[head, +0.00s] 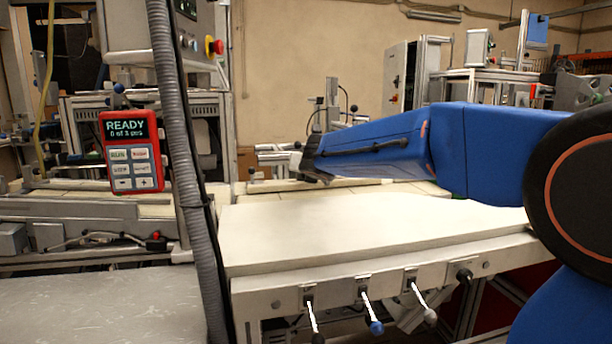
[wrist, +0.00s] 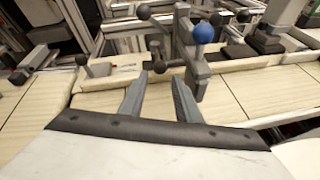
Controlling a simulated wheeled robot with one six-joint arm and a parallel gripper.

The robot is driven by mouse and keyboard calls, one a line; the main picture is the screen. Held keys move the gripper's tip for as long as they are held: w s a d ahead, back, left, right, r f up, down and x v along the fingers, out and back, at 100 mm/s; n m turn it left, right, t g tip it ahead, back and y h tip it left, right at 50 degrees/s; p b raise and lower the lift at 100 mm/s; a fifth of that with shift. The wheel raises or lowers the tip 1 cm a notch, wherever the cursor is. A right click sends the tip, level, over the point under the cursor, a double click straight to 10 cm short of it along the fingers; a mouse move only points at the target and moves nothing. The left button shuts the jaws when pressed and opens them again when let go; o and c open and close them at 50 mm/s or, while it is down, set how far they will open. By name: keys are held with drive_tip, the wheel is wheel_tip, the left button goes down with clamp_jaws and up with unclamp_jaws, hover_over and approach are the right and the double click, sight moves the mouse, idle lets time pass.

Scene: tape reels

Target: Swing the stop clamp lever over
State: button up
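My gripper (wrist: 160,84) is open in the wrist view, its two grey fingers apart with nothing between them. A small lever with a dark ball (wrist: 83,60) stands on a pale block to the left. No label tells which is the stop clamp lever. In the head view my gripper (head: 312,165) is over the far side of the pale table, and its fingers are too small to read there.
The pale tabletop (head: 380,225) is clear. Several levers, one with a blue knob (head: 376,328), hang along its front edge. A red control panel (head: 131,152) reads READY, 0 of 3.

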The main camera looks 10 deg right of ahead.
drive_tip(key=x, duration=0.7)
clamp_jaws()
